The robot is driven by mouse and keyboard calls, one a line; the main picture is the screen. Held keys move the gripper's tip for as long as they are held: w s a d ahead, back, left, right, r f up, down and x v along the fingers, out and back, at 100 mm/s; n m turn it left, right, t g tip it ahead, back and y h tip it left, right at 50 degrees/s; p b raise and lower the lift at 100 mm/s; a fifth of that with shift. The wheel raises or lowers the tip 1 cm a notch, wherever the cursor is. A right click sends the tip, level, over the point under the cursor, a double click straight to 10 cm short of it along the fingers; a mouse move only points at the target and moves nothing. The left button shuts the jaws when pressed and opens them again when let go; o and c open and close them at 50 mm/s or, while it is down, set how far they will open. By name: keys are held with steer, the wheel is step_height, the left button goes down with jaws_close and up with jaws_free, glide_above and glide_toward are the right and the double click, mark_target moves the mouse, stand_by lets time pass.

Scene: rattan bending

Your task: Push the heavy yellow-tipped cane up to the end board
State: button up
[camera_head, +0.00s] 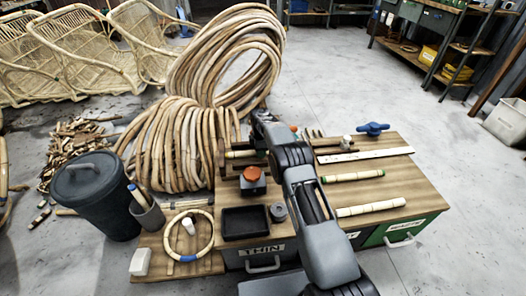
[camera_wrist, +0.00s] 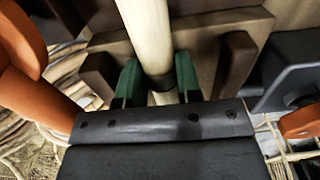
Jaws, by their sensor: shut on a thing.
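In the wrist view my gripper (camera_wrist: 159,80) has its green-padded fingers shut on a pale cane (camera_wrist: 148,35), one finger on each side. The cane has a dark band between the fingers and runs away past the top edge. In the head view my arm hides the gripper. A pale banded cane (camera_head: 244,154) shows left of the arm, beside a small upright wooden board (camera_head: 222,158). I cannot tell whether this is the end board. Two more banded canes, an upper (camera_head: 351,176) and a lower (camera_head: 371,208), lie on the bench right of the arm. No yellow tip is clear.
An orange-topped block (camera_head: 252,182), a black tray (camera_head: 246,222) and a cane ring (camera_head: 190,236) are left of the arm. A white ruler (camera_head: 366,155) and a blue-handled thing (camera_head: 372,129) are at the right. Large cane coils (camera_head: 172,145) stand behind the bench.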

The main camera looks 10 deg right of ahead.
steer(key=shift+a, duration=0.1)
steer(key=o, duration=1)
step_height(320, 180, up, 14)
steer(key=p, duration=0.4)
steer(key=shift+p, duration=0.4)
